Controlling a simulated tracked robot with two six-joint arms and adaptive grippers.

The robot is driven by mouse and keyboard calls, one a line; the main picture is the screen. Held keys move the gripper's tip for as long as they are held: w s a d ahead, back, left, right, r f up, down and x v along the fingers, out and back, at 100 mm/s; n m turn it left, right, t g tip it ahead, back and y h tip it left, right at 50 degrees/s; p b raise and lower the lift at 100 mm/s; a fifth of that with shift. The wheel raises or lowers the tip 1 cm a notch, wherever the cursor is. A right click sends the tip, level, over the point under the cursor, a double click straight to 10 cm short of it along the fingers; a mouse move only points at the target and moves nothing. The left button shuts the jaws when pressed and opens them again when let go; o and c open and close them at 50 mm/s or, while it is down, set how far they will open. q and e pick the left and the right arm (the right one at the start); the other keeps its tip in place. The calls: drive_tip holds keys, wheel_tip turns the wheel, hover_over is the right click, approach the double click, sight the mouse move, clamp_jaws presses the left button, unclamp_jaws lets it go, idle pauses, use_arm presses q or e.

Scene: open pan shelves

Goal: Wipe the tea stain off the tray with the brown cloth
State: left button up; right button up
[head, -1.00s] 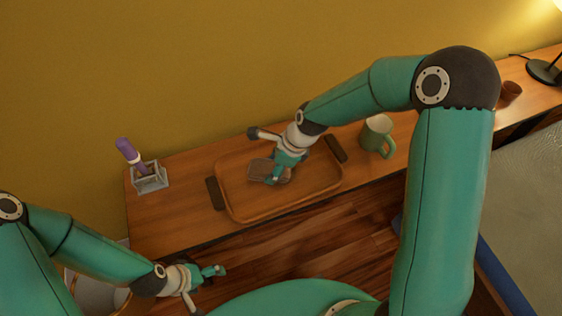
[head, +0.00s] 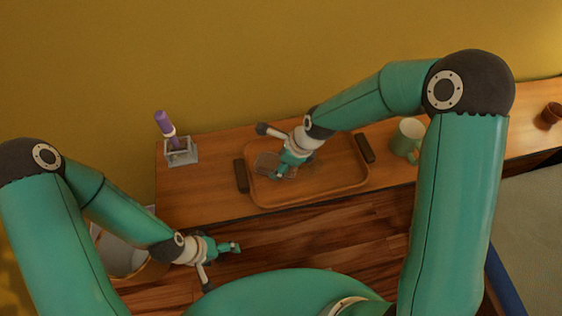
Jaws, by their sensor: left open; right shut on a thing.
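The wooden tray (head: 335,188) with dark handles lies on the wooden shelf top. The brown cloth (head: 267,162) is in the left part of the tray, against its floor as far as I can tell. My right gripper (head: 283,172) is over the tray, pointing down and shut on the cloth, hiding part of it. I cannot make out a tea stain on the visible tray floor. My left gripper (head: 224,266) is open and empty, in front of the shelf top and well apart from the tray.
A grey holder (head: 183,155) with a purple-handled thing (head: 164,124) stands left of the tray. A green mug (head: 405,140) stands just right of the tray. A brown pot (head: 547,115) is far right. A light bin (head: 125,258) is below my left arm.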

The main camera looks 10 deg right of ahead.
sight(331, 159)
drive_tip(key=shift+f+b, duration=0.6)
drive_tip(key=shift+f, duration=0.3)
idle(1.3)
drive_tip(key=shift+w+d, duration=0.2)
drive_tip(key=shift+d, duration=2.55)
drive_tip(key=shift+w+d, duration=0.15)
drive_tip(key=shift+d, duration=2.55)
drive_tip(key=shift+w+d, duration=0.2)
drive_tip(key=shift+d, duration=2.55)
